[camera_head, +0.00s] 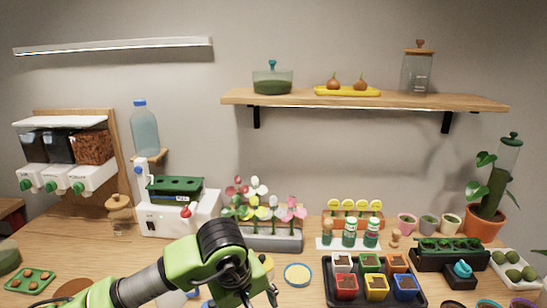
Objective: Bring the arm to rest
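My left arm comes in from the lower left, green and grey, and bends down at a dark joint in front of the table's middle. My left gripper (260,296) points down at the bottom edge of the head view. Its dark fingers show only in part, so I cannot tell whether it is open or shut. I see nothing clearly held in it. My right arm and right gripper are not in view.
A black tray (334,297) with several coloured pots stands further right. A grey planter (275,240) with flowers is behind the arm. A wooden shelf (300,100) hangs above. Bare tabletop (75,255) shows at left.

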